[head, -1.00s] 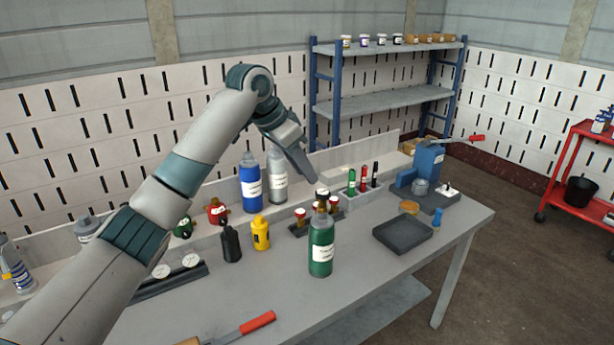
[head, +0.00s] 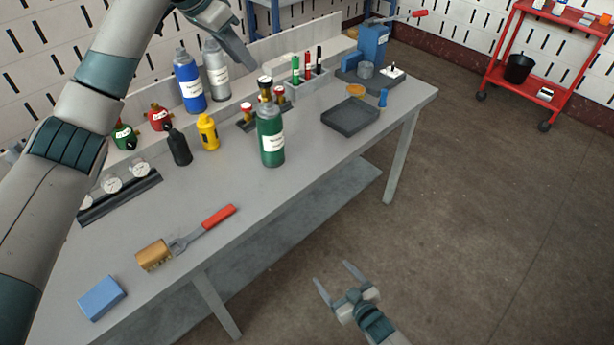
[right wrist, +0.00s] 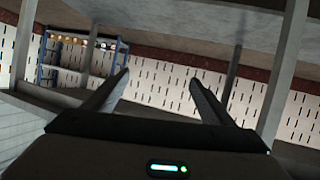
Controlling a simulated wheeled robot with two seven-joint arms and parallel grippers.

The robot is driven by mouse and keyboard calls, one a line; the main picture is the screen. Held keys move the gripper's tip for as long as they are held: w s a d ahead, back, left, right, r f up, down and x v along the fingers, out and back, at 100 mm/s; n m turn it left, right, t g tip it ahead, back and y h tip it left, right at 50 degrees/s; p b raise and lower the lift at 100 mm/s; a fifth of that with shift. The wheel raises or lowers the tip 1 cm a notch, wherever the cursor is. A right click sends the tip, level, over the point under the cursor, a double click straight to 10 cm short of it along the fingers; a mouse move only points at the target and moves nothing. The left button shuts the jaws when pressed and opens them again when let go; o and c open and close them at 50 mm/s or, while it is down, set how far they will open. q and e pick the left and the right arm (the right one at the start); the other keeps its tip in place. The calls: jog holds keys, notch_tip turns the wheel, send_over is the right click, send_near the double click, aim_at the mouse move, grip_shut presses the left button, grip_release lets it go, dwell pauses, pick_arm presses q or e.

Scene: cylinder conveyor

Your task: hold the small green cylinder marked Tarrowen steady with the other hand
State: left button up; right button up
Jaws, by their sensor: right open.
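The small green cylinder (head: 271,140) stands upright on the grey bench, with a white label too small to read and a brass and black top. My left gripper (head: 247,62) is near the top of the picture, just up and left of the cylinder's top, apart from it in the picture. I cannot tell whether its fingers are parted. My right gripper (head: 338,281) is open and empty, low in front of the bench over the floor. In the right wrist view its two fingers (right wrist: 158,88) are spread with nothing between them.
Blue (head: 190,82) and grey (head: 216,70) cylinders stand behind, with a black bottle (head: 178,147) and yellow bottle (head: 208,132) to the left. A dark tray (head: 350,117) lies right. A red-handled tool (head: 205,227) and blue block (head: 102,298) lie near the front edge (head: 250,236).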

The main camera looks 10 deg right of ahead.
jog(key=w+a+r+n+t+y, duration=0.25)
jog(key=w+r, duration=0.65)
jog(key=r, duration=0.5)
jog(key=n+y, duration=0.4)
jog(key=y, duration=0.1)
send_near(271, 141)
jog(key=s+d+f, duration=0.3)
jog(key=s+f, duration=0.2)
jog(key=r+m+h, duration=0.1)
jog(key=m, duration=0.1)
jog(key=w+r+m+h, duration=0.1)
jog(key=a+r+m+h, duration=0.1)
jog(key=m, duration=0.1)
jog(key=shift+w+m+t, duration=0.15)
jog(key=shift+m+t, duration=0.1)
jog(key=shift+m, duration=0.1)
jog(key=x, duration=1.7)
jog(key=shift+w+d+f, duration=0.1)
jog(key=shift+w+f, duration=0.05)
jog(key=shift+w, duration=0.1)
